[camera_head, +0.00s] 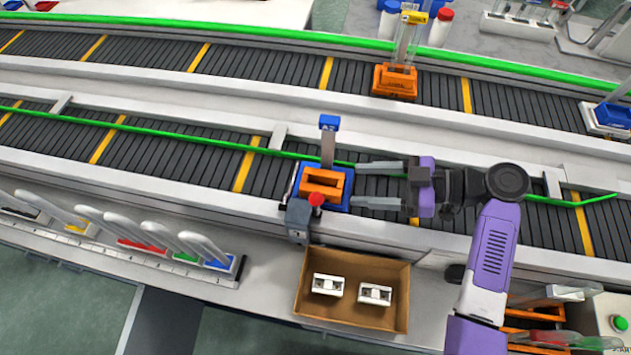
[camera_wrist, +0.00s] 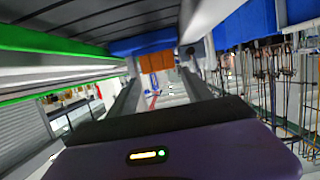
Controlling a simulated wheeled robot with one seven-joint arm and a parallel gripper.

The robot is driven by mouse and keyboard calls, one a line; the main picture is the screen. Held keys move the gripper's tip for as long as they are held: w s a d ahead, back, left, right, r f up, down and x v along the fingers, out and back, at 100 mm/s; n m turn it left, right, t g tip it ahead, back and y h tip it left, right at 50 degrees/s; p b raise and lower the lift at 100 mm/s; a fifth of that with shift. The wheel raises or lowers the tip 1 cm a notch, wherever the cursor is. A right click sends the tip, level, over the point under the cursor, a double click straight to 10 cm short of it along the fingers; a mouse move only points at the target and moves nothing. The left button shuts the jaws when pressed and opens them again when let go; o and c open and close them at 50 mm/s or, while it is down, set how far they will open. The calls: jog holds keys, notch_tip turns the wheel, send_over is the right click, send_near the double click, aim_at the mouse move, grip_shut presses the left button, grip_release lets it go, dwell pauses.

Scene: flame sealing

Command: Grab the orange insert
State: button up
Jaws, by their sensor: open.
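The orange insert (camera_head: 325,185) sits in a blue holder (camera_head: 333,204) on the near conveyor, next to a grey block with a red knob. In the wrist view the insert (camera_wrist: 157,61) shows straight ahead, between and beyond the fingers, with the blue holder (camera_wrist: 140,43) around its upper side. My gripper (camera_head: 366,184) is open and empty. Its two fingers point left toward the insert, just to its right. In the head view the finger tips look close to the holder's right side; I cannot tell whether they touch it.
A grey block with a red knob (camera_head: 316,199) stands at the holder's front left. A blue-topped post (camera_head: 328,124) rises behind the insert. A cardboard box (camera_head: 306,287) with two white parts lies in front. Another orange piece (camera_head: 395,82) is on the far conveyor.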

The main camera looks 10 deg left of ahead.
aim_at(330, 183)
jog(key=shift+a+f, duration=0.2)
jog(key=shift+a, duration=0.45)
jog(key=p+x, duration=0.3)
jog(key=x, duration=0.3)
jog(key=shift+w+a+f, duration=0.1)
jog(key=shift+a+f, duration=0.05)
jog(key=shift+a, duration=0.15)
jog(key=shift+c, duration=0.2)
jog(key=c, duration=1.2)
jog(key=shift+o, duration=0.2)
